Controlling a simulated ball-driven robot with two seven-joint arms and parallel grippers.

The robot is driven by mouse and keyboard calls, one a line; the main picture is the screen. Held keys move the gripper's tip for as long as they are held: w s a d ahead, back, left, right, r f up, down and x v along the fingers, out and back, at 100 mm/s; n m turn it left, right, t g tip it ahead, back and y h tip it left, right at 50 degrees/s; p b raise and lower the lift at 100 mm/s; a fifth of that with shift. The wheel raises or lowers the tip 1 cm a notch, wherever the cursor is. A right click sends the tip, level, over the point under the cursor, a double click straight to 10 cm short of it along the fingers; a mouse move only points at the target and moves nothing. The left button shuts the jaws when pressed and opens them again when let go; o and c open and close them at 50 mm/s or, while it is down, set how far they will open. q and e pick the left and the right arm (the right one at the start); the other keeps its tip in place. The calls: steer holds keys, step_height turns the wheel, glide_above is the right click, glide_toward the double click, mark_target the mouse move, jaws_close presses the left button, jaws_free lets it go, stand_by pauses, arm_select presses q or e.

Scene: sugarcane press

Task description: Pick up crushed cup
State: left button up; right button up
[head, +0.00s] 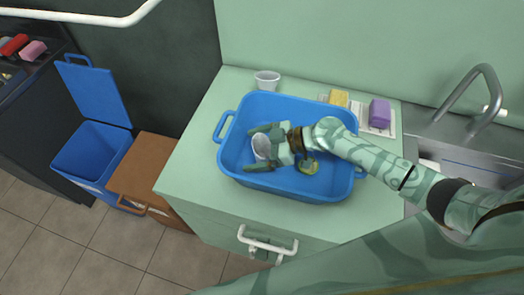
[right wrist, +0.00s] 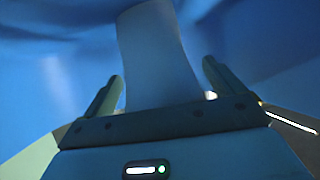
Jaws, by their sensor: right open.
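A whitish cup (head: 262,147), which looks crushed, lies inside the blue tub (head: 228,160) on the counter. My right gripper (head: 249,149) reaches down into the tub and is open, one finger on each side of the cup. In the right wrist view the pale cup (right wrist: 155,50) stands between the two spread fingers (right wrist: 163,70), with a gap on both sides. Part of the cup is hidden by the gripper's palm. My left gripper is not in view.
A yellow-green item (head: 309,168) lies in the tub under my wrist. A small white cup (head: 267,78) stands behind the tub. A yellow sponge (head: 339,97) and a purple one (head: 380,112) lie at the back right, near the sink (head: 455,155). A blue bin (head: 92,150) stands left.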

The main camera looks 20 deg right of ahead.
steer(key=c, duration=1)
steer(key=shift+c, duration=0.2)
